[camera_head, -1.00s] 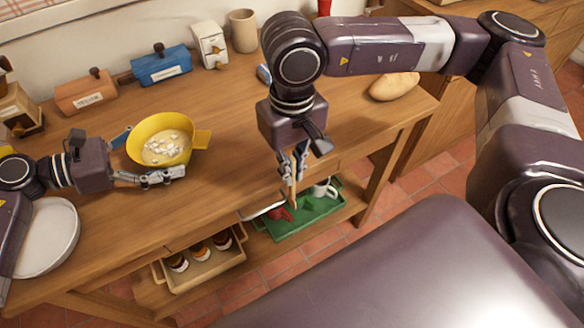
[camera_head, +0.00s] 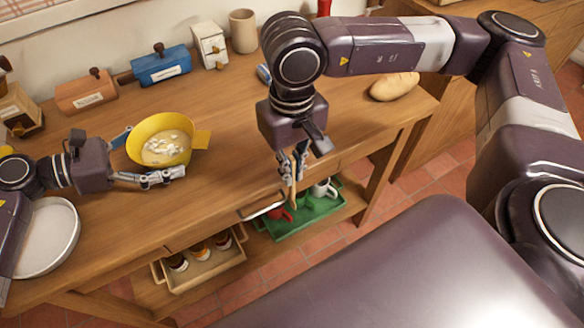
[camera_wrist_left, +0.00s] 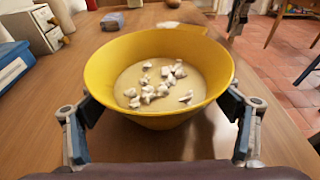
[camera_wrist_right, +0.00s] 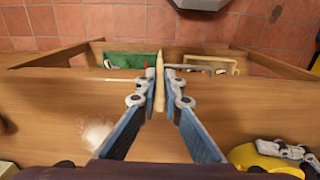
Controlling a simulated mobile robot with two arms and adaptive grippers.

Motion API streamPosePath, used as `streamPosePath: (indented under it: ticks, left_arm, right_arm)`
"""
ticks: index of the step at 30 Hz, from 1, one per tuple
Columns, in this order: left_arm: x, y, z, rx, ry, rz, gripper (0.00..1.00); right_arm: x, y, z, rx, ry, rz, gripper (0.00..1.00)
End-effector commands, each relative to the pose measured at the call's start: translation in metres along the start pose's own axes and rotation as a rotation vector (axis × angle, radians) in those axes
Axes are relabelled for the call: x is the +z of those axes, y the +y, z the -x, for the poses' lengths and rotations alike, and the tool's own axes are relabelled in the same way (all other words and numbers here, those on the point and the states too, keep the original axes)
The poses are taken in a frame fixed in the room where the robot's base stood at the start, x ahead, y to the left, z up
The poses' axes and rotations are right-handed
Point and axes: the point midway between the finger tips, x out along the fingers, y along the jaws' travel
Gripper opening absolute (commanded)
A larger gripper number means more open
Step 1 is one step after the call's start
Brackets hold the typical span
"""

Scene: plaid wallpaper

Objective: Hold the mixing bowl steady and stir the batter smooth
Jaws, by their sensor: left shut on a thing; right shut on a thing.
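The yellow mixing bowl (camera_head: 185,157) is at the left of the table and holds pale batter (camera_head: 160,150) with several white lumps on top. My left gripper (camera_head: 153,155) is shut on the bowl, with one finger on each side. The left wrist view shows the bowl (camera_wrist_left: 100,75) between the fingers (camera_wrist_left: 160,108). My right gripper (camera_head: 293,165) is shut on a thin wooden utensil (camera_wrist_right: 159,85). It hangs by the table's front edge, well to the right of the bowl and apart from it.
A white plate (camera_head: 48,240) lies at the left. Orange (camera_head: 92,93) and blue (camera_head: 160,66) boxes, a small drawer box and a beige cup (camera_head: 243,32) line the back. A potato-like item (camera_head: 394,87) sits at the right. Trays stand on the lower shelf. The table's middle is clear.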

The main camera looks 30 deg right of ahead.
Motion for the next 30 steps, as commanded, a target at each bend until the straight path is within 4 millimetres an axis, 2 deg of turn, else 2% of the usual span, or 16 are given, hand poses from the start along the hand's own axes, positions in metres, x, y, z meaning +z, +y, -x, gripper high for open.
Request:
streamPosePath:
  ticks: [1,3,10,14,25,30]
  left_arm:
    - [-0.001,0.000,0.000,-0.001,0.001,0.000,0.69]
    - [-0.001,0.000,0.000,-0.001,0.001,0.000,0.69]
    - [-0.001,0.000,0.000,-0.001,0.001,0.000,0.69]
    - [-0.001,0.000,0.000,-0.001,0.001,0.000,0.69]
    - [-0.001,0.000,0.000,-0.001,0.001,0.001,0.69]
    - [-0.001,0.000,0.000,-0.001,0.001,0.000,0.69]
  right_arm:
    - [0.000,0.000,0.000,0.000,0.000,0.000,0.06]
    - [0.000,0.000,0.000,0.000,0.000,0.000,0.00]
    - [0.000,-0.001,0.001,-0.001,0.001,-0.004,0.00]
    - [0.002,-0.011,0.008,-0.005,0.007,-0.046,0.00]
    - [0.030,-0.068,0.062,-0.027,0.043,-0.416,0.00]
    - [0.034,-0.095,0.094,-0.036,0.069,-0.606,0.00]
